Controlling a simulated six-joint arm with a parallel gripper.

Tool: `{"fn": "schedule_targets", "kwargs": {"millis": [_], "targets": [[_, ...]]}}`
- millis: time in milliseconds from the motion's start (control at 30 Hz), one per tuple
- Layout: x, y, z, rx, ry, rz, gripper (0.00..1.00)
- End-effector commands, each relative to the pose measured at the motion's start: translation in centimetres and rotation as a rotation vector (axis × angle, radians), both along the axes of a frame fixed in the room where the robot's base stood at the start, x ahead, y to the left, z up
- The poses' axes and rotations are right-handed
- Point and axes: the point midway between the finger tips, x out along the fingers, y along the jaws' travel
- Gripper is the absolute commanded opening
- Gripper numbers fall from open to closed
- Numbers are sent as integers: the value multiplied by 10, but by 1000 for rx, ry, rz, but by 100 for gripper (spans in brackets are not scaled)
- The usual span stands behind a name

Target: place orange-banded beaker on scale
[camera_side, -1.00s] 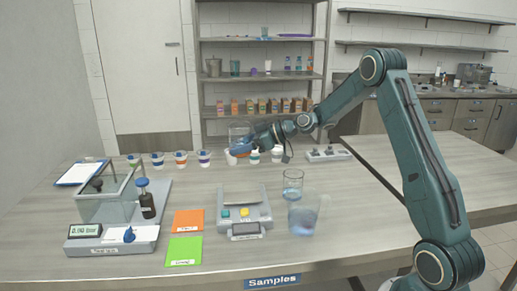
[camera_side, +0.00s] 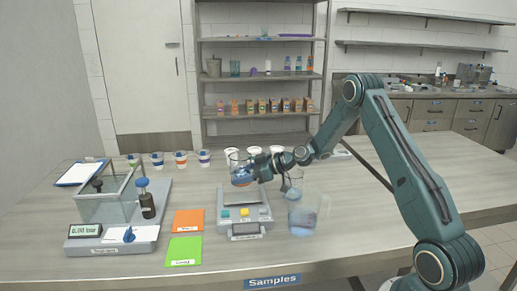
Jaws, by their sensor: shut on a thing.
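My gripper (camera_side: 248,177) is shut on a clear glass beaker (camera_side: 239,160) and holds it upright. The blue fingers hide most of the lower beaker, so the band's colour is unclear now. The beaker appears above the back part of the grey scale (camera_side: 258,212), which has a yellow and a green button and a display at its front. Whether the beaker touches the scale cannot be told from this view.
Two more clear beakers, one partly hidden (camera_side: 291,186) and one in front (camera_side: 304,215), stand right of the scale. Left are an orange card (camera_side: 188,221), a green card (camera_side: 184,251) and a glass-boxed device (camera_side: 100,207). Several cups (camera_side: 180,160) line the back.

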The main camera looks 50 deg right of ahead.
Motion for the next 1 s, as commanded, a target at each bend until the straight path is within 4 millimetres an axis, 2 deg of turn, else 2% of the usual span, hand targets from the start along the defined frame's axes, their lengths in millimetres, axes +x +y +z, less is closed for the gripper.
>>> {"fn": "schedule_targets", "kwargs": {"millis": [300,800,833,900,1000], "targets": [[0,0,-32,1,0,0,32],[0,0,-38,1,-2,0,32],[0,0,-38,1,0,0,67],[0,0,-38,1,0,0,80],[0,0,-38,0,0,0,83]]}}
